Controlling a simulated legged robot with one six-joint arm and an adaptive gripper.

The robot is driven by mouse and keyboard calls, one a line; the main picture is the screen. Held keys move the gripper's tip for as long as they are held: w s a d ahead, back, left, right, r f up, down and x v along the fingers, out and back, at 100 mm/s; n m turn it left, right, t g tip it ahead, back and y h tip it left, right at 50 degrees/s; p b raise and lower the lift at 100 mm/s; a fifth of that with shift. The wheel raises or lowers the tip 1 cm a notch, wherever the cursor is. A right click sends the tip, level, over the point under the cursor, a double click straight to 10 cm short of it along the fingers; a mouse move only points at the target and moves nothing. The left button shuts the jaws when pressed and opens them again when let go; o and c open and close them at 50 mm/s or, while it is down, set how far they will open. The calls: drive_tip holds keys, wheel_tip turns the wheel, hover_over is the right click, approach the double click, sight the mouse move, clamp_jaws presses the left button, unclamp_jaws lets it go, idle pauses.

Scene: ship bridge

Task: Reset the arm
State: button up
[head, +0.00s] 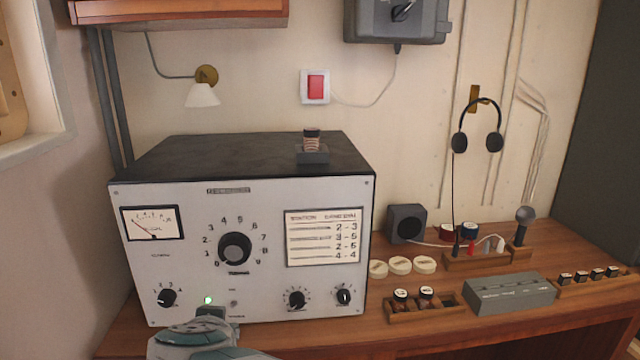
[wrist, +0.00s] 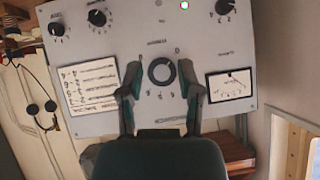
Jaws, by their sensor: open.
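My gripper (wrist: 156,80) is open and empty in the wrist view, its two dark fingers spread apart. Between them, beyond the tips, shows the large round dial knob (wrist: 162,72) of the grey radio set (wrist: 138,25). The wrist view shows the set upside down. I cannot tell the exact gap between fingers and panel, but no contact shows. In the head view, part of my arm (head: 200,342) is at the bottom, in front of the lower left of the radio set (head: 330,195). The fingers are not clear there.
The wooden desk (head: 400,344) holds a rack with two small coils (head: 425,308), white discs (head: 400,264), a grey box (head: 510,294) and a microphone (head: 524,218). A coil on a base (head: 312,147) stands on the set. Headphones (head: 478,138) hang on the wall.

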drive_tip(key=w+d+r+n+t+y, duration=0.25)
drive_tip(key=d+r+y, duration=0.25)
drive_tip(key=d+r, duration=0.3)
drive_tip(key=s+d+f+m+g+h, duration=0.1)
drive_tip(key=s+d+f+g+h, duration=0.1)
drive_tip(key=s+d+f, duration=0.2)
drive_tip(key=s+d+f+m+g+h, duration=0.1)
drive_tip(key=s+d+f+g+h, duration=0.2)
drive_tip(key=d, duration=0.8)
drive_tip(key=s+d+f+m+g+h, duration=0.1)
drive_tip(key=s+d+f+g+h, duration=0.1)
drive_tip(key=s+d+f, duration=0.4)
drive_tip(key=shift+s+d+f, duration=0.15)
drive_tip(key=shift+s+d, duration=0.15)
drive_tip(key=shift+d, duration=0.45)
drive_tip(key=shift+g, duration=0.25)
